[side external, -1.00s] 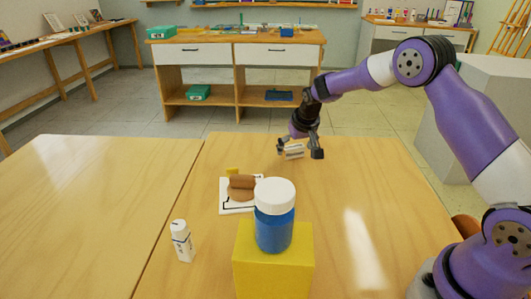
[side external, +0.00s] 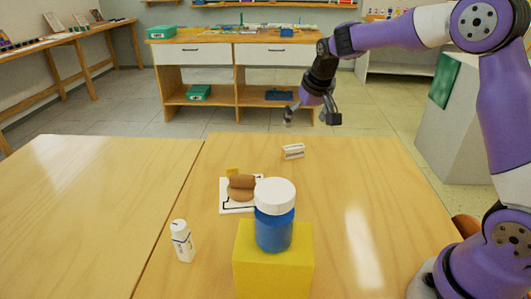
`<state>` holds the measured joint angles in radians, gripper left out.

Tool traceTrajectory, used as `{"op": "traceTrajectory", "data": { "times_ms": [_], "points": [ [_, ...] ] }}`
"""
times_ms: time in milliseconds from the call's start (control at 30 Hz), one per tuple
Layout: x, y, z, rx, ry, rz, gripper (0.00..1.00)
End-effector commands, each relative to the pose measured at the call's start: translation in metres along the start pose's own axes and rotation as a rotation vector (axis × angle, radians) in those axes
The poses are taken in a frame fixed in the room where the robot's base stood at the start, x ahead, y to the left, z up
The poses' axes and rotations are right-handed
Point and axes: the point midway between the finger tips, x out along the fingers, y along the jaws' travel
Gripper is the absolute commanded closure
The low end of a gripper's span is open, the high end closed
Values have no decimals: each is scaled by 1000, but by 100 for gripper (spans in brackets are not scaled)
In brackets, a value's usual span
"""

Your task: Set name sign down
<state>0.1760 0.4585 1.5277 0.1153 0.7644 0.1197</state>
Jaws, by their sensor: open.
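The name sign (side external: 293,152), a small white piece with dark marking on its face, stands on the wooden table towards its far edge. My gripper (side external: 312,116) is open and empty. It hangs above and behind the sign in the picture, apart from it. Nothing hides the sign.
A blue jar with a white lid (side external: 275,222) stands on a yellow block (side external: 272,270) at the front. A white card (side external: 229,208) with brown pieces (side external: 241,187) lies left of it. A white bottle (side external: 182,241) stands further left. The table's (side external: 350,185) right part is clear.

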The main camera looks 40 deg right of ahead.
Motion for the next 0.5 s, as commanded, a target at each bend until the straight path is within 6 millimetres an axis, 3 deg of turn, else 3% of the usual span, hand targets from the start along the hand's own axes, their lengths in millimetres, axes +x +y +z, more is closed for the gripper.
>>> {"op": "traceTrajectory", "data": {
  "times_ms": [167, 267, 400, 500],
  "points": [
    [-29, -4, 9, -24, 10, -13, 0],
    [-62, -9, 30, -71, 26, -39, 0],
    [-111, -14, 81, -164, 50, -85, 0],
    [-133, -12, 122, -230, 67, -115, 0]
  ]
}}
